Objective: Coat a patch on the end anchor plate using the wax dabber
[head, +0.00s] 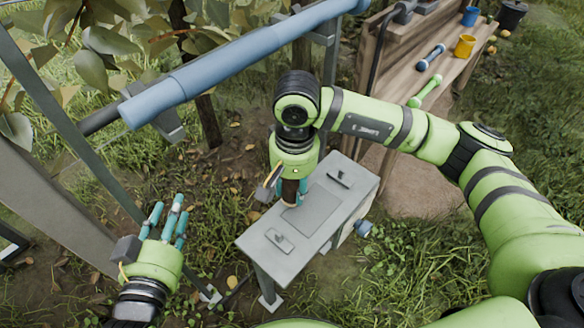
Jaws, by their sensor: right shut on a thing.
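A grey anchor plate (256,239) on legs stands in the middle, with a darker rectangular patch (312,209) on its top and a small bracket on either side of the patch. My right gripper (288,192) points down over the plate at the patch's left edge. It is shut on a dark brown object, which appears to be the wax dabber (290,188). The dabber is mostly hidden by the fingers, and I cannot tell whether its tip touches the plate. My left gripper (168,218) is open and empty at the lower left, fingers up, apart from the plate.
A wooden bench (408,78) at the upper right holds a yellow cup (465,47), a blue cup (470,16), a blue tool (431,57) and a green tool (425,91). A grey post slants at left.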

